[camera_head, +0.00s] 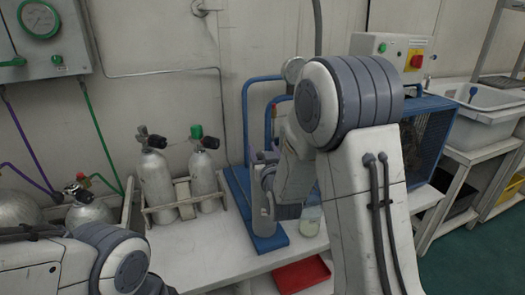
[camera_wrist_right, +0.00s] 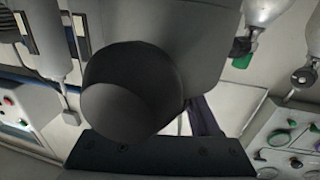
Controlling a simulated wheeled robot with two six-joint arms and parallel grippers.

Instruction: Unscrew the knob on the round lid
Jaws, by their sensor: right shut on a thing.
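My right gripper (camera_head: 266,180) is over the blue stand, beside an upright grey cylinder (camera_head: 263,219); my arm hides much of this spot. In the right wrist view a dark, rounded knob (camera_wrist_right: 122,102) fills the middle, close to the camera. A dark bar of my right gripper (camera_wrist_right: 160,155) shows below it. The gripper is shut on the knob. The round lid cannot be made out clearly in either view. My left arm shows only at the lower left, and its gripper is out of view.
The blue stand (camera_head: 268,243) is on the white bench. Two grey tanks (camera_head: 155,185) stand in a rack to the left. A gauge panel (camera_head: 45,40) hangs at upper left.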

